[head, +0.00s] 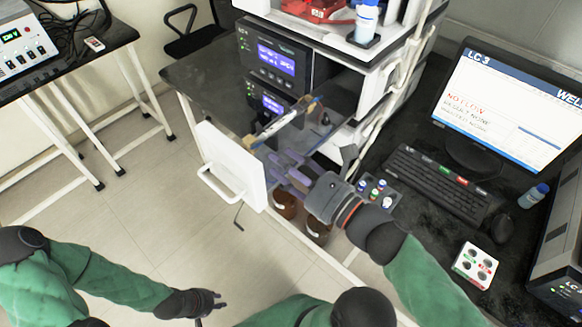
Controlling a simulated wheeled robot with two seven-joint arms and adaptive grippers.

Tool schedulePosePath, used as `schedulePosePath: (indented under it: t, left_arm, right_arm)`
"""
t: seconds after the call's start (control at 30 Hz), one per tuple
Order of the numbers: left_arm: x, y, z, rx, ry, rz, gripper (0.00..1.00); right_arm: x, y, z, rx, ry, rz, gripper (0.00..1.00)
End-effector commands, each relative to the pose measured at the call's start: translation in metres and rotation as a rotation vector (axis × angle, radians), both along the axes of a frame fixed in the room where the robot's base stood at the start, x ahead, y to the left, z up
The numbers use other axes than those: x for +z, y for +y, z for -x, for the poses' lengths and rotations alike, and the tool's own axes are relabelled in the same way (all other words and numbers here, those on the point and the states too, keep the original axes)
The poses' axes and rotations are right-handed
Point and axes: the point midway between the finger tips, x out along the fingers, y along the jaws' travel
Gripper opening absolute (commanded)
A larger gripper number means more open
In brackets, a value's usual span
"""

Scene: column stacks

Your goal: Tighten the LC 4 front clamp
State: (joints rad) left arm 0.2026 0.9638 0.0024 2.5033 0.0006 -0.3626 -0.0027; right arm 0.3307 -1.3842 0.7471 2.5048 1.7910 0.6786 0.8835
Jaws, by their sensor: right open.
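The LC stack (270,50) stands at the middle back, with a dark front and lit blue displays. A label at its top left is too small to read surely. A thin, pale column (283,122) lies slanted in front of it, with a yellowish fitting (249,142) at its near left end and a blue-tipped part (315,103) at its far right end. I cannot tell which part is the front clamp. My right gripper (283,170) is open below and right of the column, apart from it, its fingers purplish. My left gripper (222,299) hangs low over the floor, away from the stack.
A white panel with a handle (232,165) stands open at the stack's left. Brown bottles (285,205) are below my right gripper. A keyboard (437,185), monitor (515,105) and small vial rack (378,192) occupy the right bench. The floor at left is clear.

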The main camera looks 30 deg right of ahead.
Motion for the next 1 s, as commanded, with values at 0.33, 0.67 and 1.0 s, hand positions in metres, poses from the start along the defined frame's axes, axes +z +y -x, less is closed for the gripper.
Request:
schedulePosePath:
  t: [0.33, 0.67, 1.0]
  left_arm:
    - [0.0, 0.0, 0.0, 0.0, 0.0, 0.0, 0.25]
    - [0.0, 0.0, 0.0, 0.0, 0.0, 0.0, 0.25]
    - [0.0, 0.0, 0.0, 0.0, 0.0, 0.0, 0.25]
  right_arm:
    - [-0.001, -0.004, 0.012, 0.0, 0.005, 0.001, 0.43]
    - [-0.001, -0.003, 0.014, 0.002, 0.005, 0.001, 0.43]
    - [-0.001, -0.003, 0.013, 0.002, 0.005, 0.001, 0.43]
